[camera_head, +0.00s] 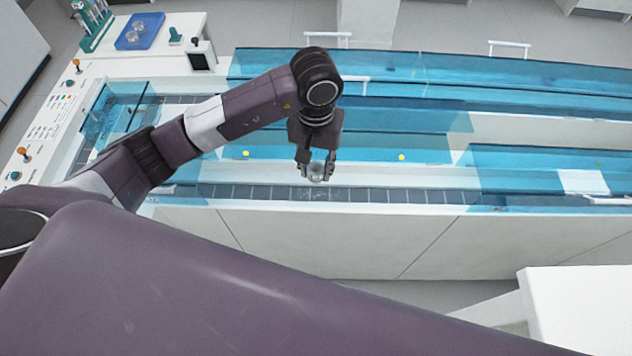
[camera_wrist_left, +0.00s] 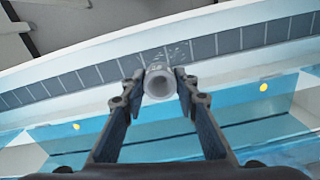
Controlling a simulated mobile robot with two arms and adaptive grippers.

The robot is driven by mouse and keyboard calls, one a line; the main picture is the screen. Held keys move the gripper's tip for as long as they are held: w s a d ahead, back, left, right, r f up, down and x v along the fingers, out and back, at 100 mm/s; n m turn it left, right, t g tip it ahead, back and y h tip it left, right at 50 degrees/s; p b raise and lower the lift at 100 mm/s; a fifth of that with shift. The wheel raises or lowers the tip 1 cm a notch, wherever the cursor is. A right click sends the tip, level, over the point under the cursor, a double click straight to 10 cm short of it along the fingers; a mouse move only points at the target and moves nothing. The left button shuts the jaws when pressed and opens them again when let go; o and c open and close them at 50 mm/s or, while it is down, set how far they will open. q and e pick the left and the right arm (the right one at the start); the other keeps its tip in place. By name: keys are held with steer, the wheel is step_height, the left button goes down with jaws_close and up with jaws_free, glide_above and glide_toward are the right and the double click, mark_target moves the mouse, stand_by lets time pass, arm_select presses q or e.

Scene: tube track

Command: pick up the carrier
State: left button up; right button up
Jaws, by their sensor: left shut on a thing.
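The carrier (camera_wrist_left: 158,82) is a small pale grey, hollow cylinder with an open round end facing the left wrist camera. In the head view the carrier (camera_head: 317,175) shows small and partly hidden at my left fingertips. My left gripper (camera_head: 316,168) points down over the track and is shut on the carrier. In the left wrist view the fingers (camera_wrist_left: 158,88) sit one on each side of it. The carrier is over the dark segmented track (camera_head: 380,195); I cannot tell whether it touches it. My right gripper is not in view.
Blue transparent covers (camera_head: 420,72) run along the back and right of the track. A white workbench at the left holds a blue tray (camera_head: 139,31) and a green tube rack (camera_head: 95,25). A white surface (camera_head: 580,305) is at the lower right.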

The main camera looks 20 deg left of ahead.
arm_select(q)
step_height(320, 180, up, 16)
steer(key=p, duration=0.1)
stand_by(0.6)
